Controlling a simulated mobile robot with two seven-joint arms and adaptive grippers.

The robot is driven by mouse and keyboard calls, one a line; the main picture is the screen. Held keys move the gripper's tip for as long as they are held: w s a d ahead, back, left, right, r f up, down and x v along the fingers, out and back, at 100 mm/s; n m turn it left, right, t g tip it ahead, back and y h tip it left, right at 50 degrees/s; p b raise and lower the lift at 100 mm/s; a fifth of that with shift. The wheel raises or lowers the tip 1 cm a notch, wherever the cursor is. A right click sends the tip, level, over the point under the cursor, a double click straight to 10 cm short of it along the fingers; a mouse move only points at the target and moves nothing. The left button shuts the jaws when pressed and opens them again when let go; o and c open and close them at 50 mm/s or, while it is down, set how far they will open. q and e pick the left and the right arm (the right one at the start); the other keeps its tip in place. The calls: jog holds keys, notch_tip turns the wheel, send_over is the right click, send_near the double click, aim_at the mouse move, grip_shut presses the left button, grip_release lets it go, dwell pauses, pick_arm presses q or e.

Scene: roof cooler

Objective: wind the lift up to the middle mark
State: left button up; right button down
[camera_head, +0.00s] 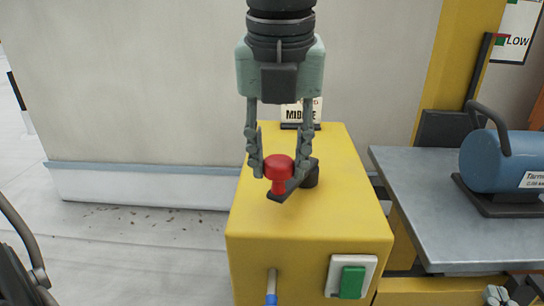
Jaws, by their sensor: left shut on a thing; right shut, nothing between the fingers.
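A yellow box (300,245) stands in the middle of the head view. On its top is a dark crank arm (296,183) with a red knob (279,187), running to a dark hub (311,176) on the right. My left gripper (278,165) comes down from above, its fingers on either side of the red knob, shut on it. A sign reading "MIDDLE" (299,114) stands behind the crank, partly hidden by the gripper. A "LOW" sign (516,42) is at the top right. My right gripper (497,295) shows only partly at the bottom right edge, shut and empty.
A grey metal platform (415,185) carries a blue cylinder (492,160) with a dark handle, right of the box. A green rocker switch (352,282) and a blue-tipped lever (271,290) are on the box front. A pale wall is behind; open floor lies left.

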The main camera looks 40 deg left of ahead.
pick_arm(q)
jog(key=shift+d, duration=0.7)
jog(key=shift+d+f, duration=0.1)
jog(key=shift+d, duration=0.05)
jog(key=shift+w+d+b, duration=0.1)
jog(key=shift+d+b, duration=0.1)
jog(key=shift+b, duration=0.15)
jog(key=shift+w+d, duration=0.15)
jog(key=shift+d, duration=0.45)
jog(key=shift+w+d+b, duration=0.2)
jog(key=shift+d+b, duration=0.15)
jog(key=shift+b, duration=0.25)
jog(key=shift+w+d, duration=0.25)
jog(key=shift+d, duration=0.3)
